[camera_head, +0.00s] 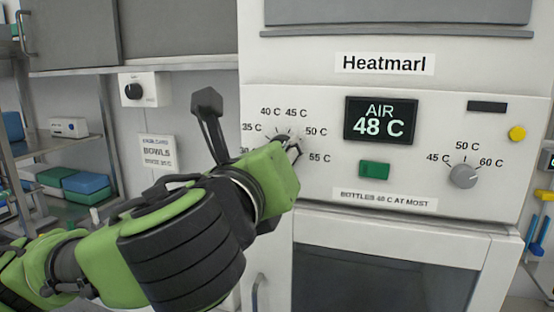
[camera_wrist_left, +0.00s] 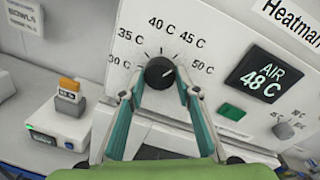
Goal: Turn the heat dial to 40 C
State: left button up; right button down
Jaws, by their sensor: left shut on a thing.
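The black heat dial (camera_wrist_left: 159,73) sits on the white Heatmarl cabinet's front panel, inside a ring of marks from 30 C up to 55 C. My left gripper (camera_wrist_left: 161,88) is shut on the dial, with one finger on each side. In the head view my left gripper (camera_head: 291,147) hides most of the dial. A small light mark shows on the dial's face, but I cannot tell exactly which number it points at. The display (camera_head: 381,120) reads AIR 48 C. My right gripper is not in view.
A green button (camera_head: 374,169) is right of the dial, below the display. A shelf rack with coloured boxes (camera_head: 86,184) stands at left.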

pick_arm(q)
jog(key=shift+a+n+g+h+b, duration=0.15)
jog(key=shift+n+b, duration=0.3)
jog(key=shift+n, duration=1.85)
jog(key=shift+d+n+g+h+b, duration=0.2)
jog(key=shift+n+b, duration=0.25)
jog(key=shift+n, duration=1.85)
jog(key=shift+r, duration=0.1)
jog(key=o, duration=1.1)
jog(key=shift+a, duration=0.2)
jog(key=shift+s, duration=0.1)
jog(key=f+v, duration=0.1)
jog(key=v, duration=1)
jog(key=shift+s+a+r, duration=0.15)
jog(key=shift+s+r, duration=0.2)
jog(key=shift+r, duration=0.1)
